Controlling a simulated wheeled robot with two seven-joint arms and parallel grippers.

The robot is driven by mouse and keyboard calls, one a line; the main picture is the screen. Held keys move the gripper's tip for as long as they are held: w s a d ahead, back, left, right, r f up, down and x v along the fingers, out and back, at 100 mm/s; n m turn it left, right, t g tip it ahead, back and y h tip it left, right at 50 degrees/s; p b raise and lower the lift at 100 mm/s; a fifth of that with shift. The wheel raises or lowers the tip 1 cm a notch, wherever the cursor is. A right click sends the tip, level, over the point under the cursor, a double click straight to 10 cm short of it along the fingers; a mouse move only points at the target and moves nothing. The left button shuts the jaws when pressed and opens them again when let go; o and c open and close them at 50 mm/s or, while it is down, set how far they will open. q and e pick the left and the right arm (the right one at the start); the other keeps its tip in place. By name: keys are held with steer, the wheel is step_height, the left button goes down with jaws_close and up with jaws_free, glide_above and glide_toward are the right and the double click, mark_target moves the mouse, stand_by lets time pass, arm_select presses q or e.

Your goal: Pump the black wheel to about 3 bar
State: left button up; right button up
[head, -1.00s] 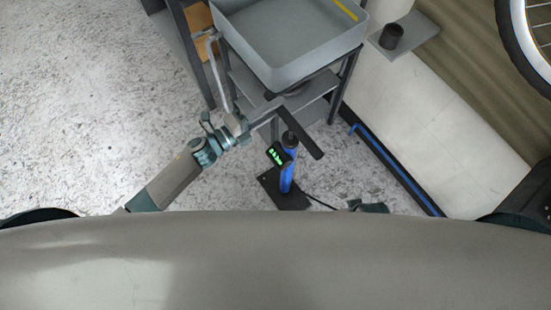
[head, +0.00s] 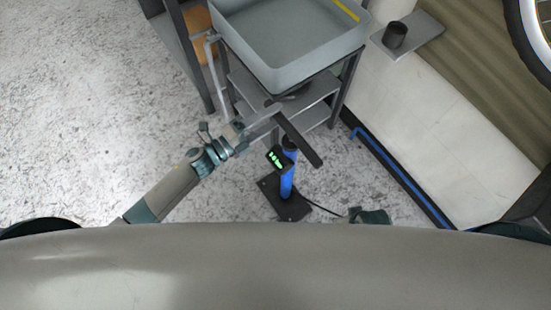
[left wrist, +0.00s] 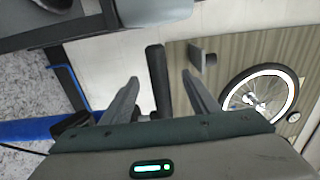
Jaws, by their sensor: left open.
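The blue floor pump (head: 288,184) stands upright on its black base (head: 298,208), with a gauge (head: 277,159) lit green whose reading is too small to make out. Its black bar handle (head: 302,144) runs slantwise above it. My left gripper (head: 268,117) is open at the handle's upper-left end. In the left wrist view the handle (left wrist: 157,80) shows between the spread fingers (left wrist: 160,85), with gaps on both sides. A wheel with a dark tyre and pale rim shows partly in the head view (head: 530,42) and fully in the wrist view (left wrist: 240,79). My right gripper's fingers are not seen.
A grey tray (head: 268,72) on a dark shelved cart stands just beyond the pump. A ledge (head: 425,40) with a black cup (head: 395,35) juts from the pale wall at right. A black hose (head: 325,208) trails right from the pump base. The left floor is clear.

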arm_select(q)
steer(key=v, duration=0.8)
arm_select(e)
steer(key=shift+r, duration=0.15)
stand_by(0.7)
